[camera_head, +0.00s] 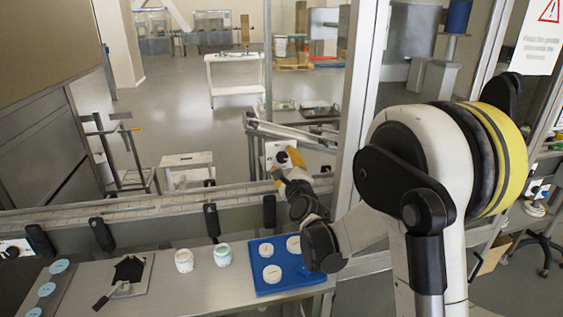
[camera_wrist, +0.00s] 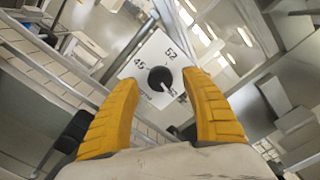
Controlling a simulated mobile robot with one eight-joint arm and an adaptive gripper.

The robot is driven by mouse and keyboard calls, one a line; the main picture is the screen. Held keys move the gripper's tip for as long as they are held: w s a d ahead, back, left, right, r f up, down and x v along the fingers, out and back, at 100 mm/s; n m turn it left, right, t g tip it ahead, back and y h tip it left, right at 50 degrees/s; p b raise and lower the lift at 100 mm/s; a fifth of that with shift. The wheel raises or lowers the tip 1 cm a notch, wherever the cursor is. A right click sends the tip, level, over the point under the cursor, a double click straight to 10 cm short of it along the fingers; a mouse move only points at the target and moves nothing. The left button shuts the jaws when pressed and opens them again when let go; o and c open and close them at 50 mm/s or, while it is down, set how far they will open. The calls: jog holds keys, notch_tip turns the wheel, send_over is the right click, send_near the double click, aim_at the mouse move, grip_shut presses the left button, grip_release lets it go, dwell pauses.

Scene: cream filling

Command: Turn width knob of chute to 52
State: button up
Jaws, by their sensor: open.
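The width knob (camera_wrist: 160,79) is a round black dial on a white plate (camera_wrist: 142,61), seen between my fingertips in the wrist view. The labels 45 and 52 are printed on the plate, 45 at the knob's upper left and 52 at its upper right. A pale mark shows on the knob's lower right side; its exact setting is hard to read. My gripper (camera_wrist: 158,82) has its yellow fingers open, one on each side of the plate; contact with the knob cannot be told. In the head view my gripper (camera_head: 286,166) is at the white plate (camera_head: 270,148), partly covering it.
A conveyor rail (camera_head: 130,207) with black brackets runs across in front of me. On the metal table below are two jars (camera_head: 184,261), a blue tray (camera_head: 262,287) with white lids, and a dark cloth with a tool (camera_head: 128,270). A metal post (camera_head: 352,110) stands right of my gripper.

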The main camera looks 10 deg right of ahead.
jog(key=shift+w, duration=1.25)
jog(key=c, duration=1.2)
